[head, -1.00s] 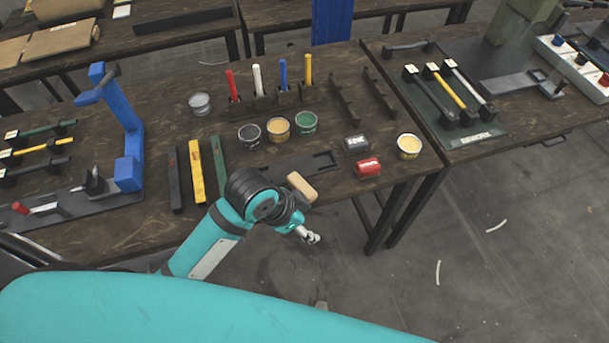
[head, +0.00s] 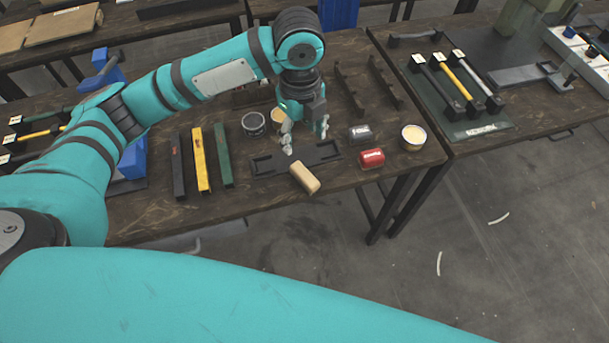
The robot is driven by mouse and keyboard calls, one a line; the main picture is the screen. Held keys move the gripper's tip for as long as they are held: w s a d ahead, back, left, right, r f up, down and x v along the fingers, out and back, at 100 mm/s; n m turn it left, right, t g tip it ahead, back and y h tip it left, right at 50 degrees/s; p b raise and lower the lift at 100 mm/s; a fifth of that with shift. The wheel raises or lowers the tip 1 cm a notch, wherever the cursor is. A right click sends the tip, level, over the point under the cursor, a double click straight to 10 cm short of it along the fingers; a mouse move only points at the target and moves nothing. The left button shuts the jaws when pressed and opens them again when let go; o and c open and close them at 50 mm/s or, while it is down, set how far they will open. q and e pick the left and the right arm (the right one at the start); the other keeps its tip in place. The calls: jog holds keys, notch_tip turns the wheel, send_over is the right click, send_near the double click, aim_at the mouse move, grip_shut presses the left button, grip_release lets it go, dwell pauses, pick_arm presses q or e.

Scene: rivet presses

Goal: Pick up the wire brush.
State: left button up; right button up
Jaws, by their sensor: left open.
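The wire brush (head: 304,177) appears to be the tan, wooden-backed block at the front edge of the near table; its bristles do not show. It lies at a slant, by the front rim of a flat black holder (head: 264,167). My left gripper (head: 305,138) points down above the black holder, a little beyond the brush. Its fingers are spread apart with nothing between them. It is clear of the brush in the picture. My right gripper is not in view.
A dark block (head: 360,134), a red block (head: 371,158) and a pale-yellow tin (head: 412,137) stand right of the brush. Black, yellow (head: 201,160) and green bars lie to the left. Paint tins (head: 253,124) are partly behind my gripper. Open floor lies in front of the table.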

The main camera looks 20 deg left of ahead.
aim_at(303, 172)
pick_arm(q)
notch_tip(303, 172, down, 11)
jog(key=shift+w+d+f+p, duration=0.1)
jog(key=shift+w+p, duration=0.05)
jog(key=shift+p, duration=0.35)
notch_tip(303, 172, down, 5)
jog(key=shift+f+p, duration=0.1)
jog(key=shift+p, duration=0.45)
jog(key=shift+c, duration=0.2)
grip_shut()
